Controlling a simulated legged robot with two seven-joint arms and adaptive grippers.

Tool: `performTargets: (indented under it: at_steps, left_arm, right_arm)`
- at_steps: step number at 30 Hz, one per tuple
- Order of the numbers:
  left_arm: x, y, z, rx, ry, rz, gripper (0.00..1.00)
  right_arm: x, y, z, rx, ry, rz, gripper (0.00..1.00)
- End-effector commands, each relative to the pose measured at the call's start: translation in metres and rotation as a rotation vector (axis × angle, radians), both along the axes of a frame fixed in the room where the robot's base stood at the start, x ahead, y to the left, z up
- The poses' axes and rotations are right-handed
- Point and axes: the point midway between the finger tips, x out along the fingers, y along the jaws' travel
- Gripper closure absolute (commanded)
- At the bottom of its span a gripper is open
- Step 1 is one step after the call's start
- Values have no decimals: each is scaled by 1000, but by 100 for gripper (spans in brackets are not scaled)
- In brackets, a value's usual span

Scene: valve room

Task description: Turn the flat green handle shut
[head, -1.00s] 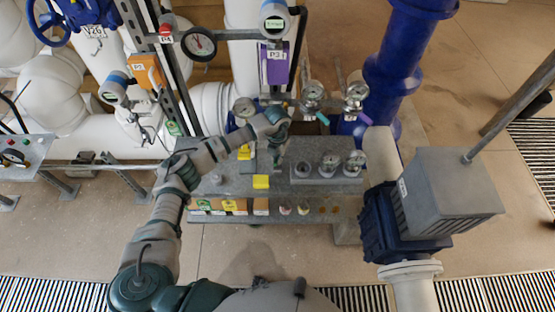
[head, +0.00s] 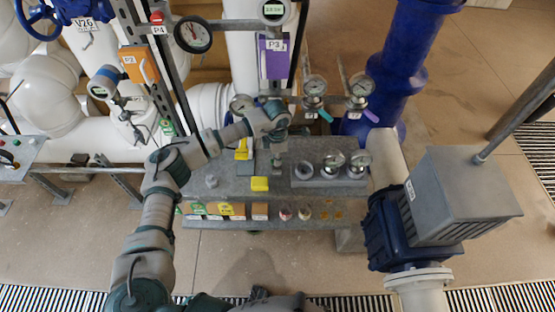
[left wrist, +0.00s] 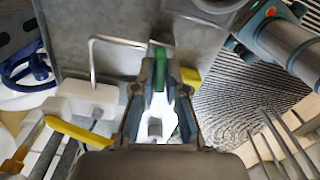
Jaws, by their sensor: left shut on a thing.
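My left gripper (head: 277,146) reaches over the back of the grey bench. In the left wrist view its fingers (left wrist: 166,95) are closed around the flat green handle (left wrist: 161,66), whose end shows green at the fingertips. A white part shows between the fingers, below the green. In the head view the gripper and wrist cover the handle, so its exact angle cannot be told. My right gripper is in neither view.
Gauges with a teal lever (head: 325,115) and a purple lever (head: 372,116) stand behind. A grey box (head: 458,195) is at right. Open floor lies in front.

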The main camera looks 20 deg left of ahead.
Motion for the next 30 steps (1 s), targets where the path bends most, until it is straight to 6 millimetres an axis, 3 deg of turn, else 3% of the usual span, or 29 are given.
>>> performTargets:
  at_steps: [10,29,30]
  left_arm:
    - [1,1,0,0,-4,-173,100]
    - [2,1,2,1,-7,-221,100]
    - [2,1,2,1,-7,-221,83]
  right_arm:
    - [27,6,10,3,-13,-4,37]
    - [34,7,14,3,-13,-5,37]
    - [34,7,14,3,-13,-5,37]
